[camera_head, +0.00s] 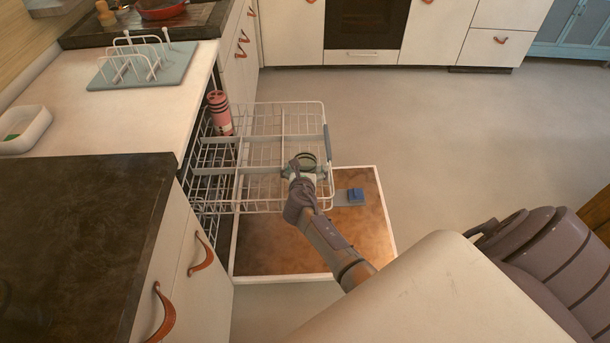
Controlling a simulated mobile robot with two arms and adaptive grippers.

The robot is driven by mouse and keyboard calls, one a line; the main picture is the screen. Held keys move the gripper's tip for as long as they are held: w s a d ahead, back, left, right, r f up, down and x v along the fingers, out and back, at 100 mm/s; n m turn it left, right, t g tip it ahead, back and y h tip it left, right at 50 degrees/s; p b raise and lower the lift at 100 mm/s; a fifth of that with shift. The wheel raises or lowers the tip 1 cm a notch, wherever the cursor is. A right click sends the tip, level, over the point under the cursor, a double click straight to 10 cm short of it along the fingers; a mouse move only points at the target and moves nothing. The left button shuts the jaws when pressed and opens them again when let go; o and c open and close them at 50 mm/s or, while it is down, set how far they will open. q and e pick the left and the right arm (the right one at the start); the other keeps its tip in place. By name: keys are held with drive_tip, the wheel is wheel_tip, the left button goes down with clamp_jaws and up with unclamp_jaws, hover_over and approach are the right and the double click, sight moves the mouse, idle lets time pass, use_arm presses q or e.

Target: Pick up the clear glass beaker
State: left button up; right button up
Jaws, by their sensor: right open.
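What looks like the clear glass beaker (307,159) is a small round shape with a dark rim, in the front right part of the pulled-out white dish rack. My right gripper (303,170) is right at it, with its fingers open around or just beside it. The gripper hides much of the beaker, and I cannot tell whether the fingers touch it. My left gripper is not in view.
The wire rack (255,128) is pulled out above an open door panel (265,255). A pink striped cylinder (220,113) stands at its back left. A blue piece (355,196) lies on the panel. Counters line the left; open floor (440,130) is on the right.

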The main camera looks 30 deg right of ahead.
drive_tip(key=shift+w+d+f, duration=0.2)
drive_tip(key=shift+w+d, duration=0.05)
drive_tip(key=shift+w, duration=0.05)
drive_tip(key=shift+c, duration=0.3)
drive_tip(key=shift+r, duration=0.1)
drive_tip(key=c, duration=1.4)
drive_tip(key=shift+o, duration=0.2)
